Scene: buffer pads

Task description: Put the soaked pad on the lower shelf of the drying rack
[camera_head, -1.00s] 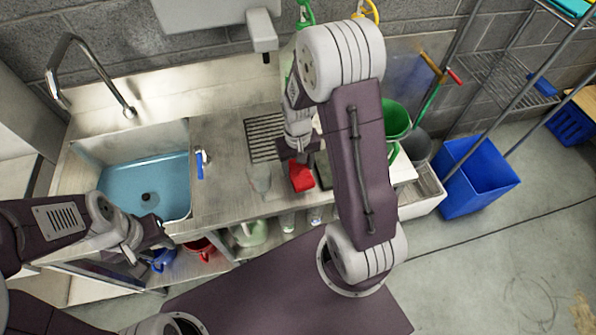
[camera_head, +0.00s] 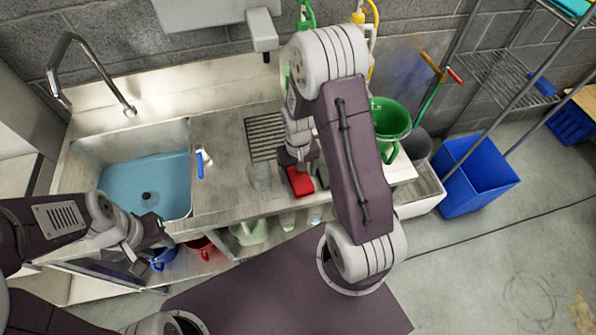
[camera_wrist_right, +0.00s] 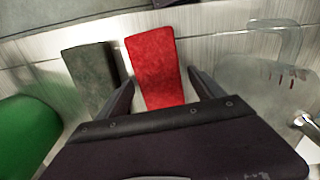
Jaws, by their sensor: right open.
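A red pad (camera_head: 301,183) lies on the metal counter (camera_head: 222,165), close to a dark grey-green pad (camera_head: 323,178). Both show in the right wrist view, the red pad (camera_wrist_right: 157,67) in the middle and the dark pad (camera_wrist_right: 92,72) to its left. I cannot tell by look which is soaked. My right gripper (camera_head: 298,163) is at the red pad, its open fingers (camera_wrist_right: 161,78) on either side of the pad's near part. My left gripper (camera_head: 150,243) hangs by the sink's front edge; its jaws are unclear. The wire drying rack has a lower shelf (camera_head: 490,72) at upper right.
A blue bin (camera_head: 475,178) is on the floor below the rack. The sink (camera_head: 147,185) holds blue water. A blue object (camera_head: 541,84) is at the rack.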

